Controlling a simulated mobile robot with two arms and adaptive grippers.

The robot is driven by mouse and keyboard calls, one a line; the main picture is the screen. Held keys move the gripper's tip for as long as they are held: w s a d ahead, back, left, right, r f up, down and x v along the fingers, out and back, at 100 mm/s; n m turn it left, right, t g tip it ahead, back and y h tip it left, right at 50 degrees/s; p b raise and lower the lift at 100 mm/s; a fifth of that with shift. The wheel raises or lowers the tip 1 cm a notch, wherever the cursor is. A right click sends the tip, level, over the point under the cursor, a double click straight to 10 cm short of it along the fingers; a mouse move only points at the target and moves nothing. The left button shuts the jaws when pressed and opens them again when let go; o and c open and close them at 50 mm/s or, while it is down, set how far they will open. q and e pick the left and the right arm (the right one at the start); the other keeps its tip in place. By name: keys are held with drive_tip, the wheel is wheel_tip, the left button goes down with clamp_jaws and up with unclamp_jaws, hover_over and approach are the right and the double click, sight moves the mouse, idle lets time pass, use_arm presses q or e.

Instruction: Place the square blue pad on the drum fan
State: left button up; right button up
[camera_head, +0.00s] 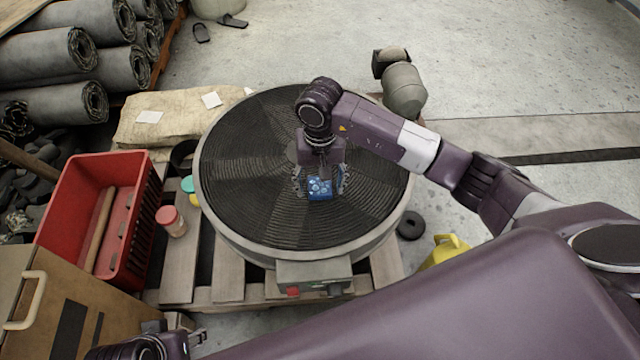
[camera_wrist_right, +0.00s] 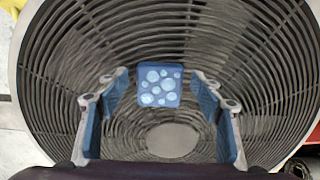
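The square blue pad (camera_head: 320,189), with pale blue round spots, is on the dark grille of the drum fan (camera_head: 250,215), a little right of its centre. In the right wrist view the pad (camera_wrist_right: 160,85) lies between the spread fingers, with a gap on each side. My right gripper (camera_head: 321,184) is open over the pad. Its two fingers also show in the right wrist view (camera_wrist_right: 162,110). My left gripper (camera_head: 197,338) shows only partly at the bottom left, and its opening is unclear.
The fan stands on a wooden pallet (camera_head: 230,280). A red crate (camera_head: 70,200), a red-lidded jar (camera_head: 171,222) and a cardboard box (camera_head: 50,310) stand at the left. A yellow container (camera_head: 445,250) and black ring (camera_head: 411,225) are at the right. Rolled sheets (camera_head: 45,55) lie at the back left.

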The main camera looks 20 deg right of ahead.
sight(320, 189)
drive_tip(key=shift+r, duration=0.2)
use_arm(q)
wheel_tip(320, 189, down, 7)
drive_tip(key=p, duration=0.2)
drive_tip(key=shift+w+r, duration=0.15)
drive_tip(key=shift+w, duration=0.15)
use_arm(e)
wheel_tip(320, 189, up, 12)
use_arm(q)
drive_tip(key=shift+d, duration=0.1)
idle(0.6)
